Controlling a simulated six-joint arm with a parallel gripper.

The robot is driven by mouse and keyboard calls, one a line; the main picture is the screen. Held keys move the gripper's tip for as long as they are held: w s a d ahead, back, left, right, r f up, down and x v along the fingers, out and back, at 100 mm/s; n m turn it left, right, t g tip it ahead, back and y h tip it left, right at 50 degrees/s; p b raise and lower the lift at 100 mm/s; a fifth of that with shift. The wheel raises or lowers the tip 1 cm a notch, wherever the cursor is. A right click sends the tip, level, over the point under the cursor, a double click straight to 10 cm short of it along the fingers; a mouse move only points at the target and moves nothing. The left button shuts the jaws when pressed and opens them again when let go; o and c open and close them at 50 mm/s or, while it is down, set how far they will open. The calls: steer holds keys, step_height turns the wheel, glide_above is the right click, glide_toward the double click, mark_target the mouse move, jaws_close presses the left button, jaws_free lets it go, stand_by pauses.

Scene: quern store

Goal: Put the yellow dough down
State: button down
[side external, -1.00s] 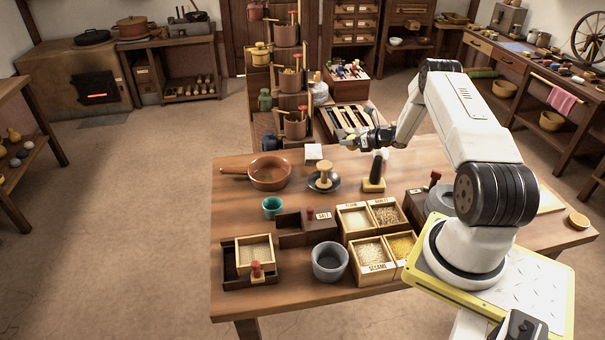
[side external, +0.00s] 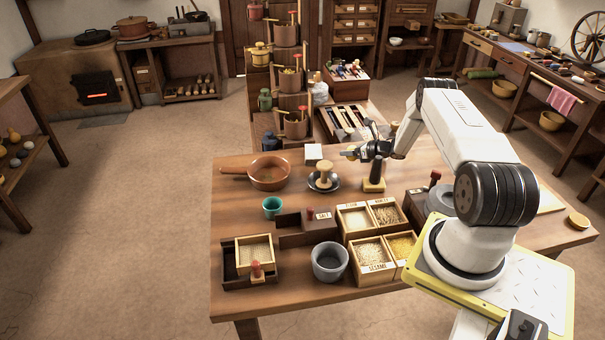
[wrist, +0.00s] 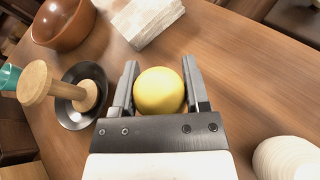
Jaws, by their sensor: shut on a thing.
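The yellow dough (wrist: 160,91) is a smooth round ball. It sits between the two fingers of my gripper (wrist: 162,85) in the wrist view, touched on both sides. In the side external view my gripper (side external: 354,154) points left, over the far part of the wooden table (side external: 222,240). The dough shows there only as a small yellow patch at the fingertips (side external: 350,154). The wrist view shows bare table top beyond and right of the dough. The gap between dough and table is hard to judge.
Near my gripper are a white block (side external: 313,152), a dark dish (side external: 324,186) holding a wooden spool-shaped piece (side external: 325,169), a brown pan (side external: 269,172) and a dark-handled wooden piece (side external: 374,185). A ridged cream round thing (wrist: 287,159) lies right in the wrist view.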

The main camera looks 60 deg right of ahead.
mark_target(352, 159)
steer(key=shift+f, duration=1.25)
steer(key=shift+f, duration=0.6)
jaws_free()
steer(key=shift+v, duration=1.65)
step_height(352, 159, up, 4)
steer(key=shift+w+r, duration=0.1)
steer(key=shift+w, duration=0.1)
steer(key=shift+r, duration=1.35)
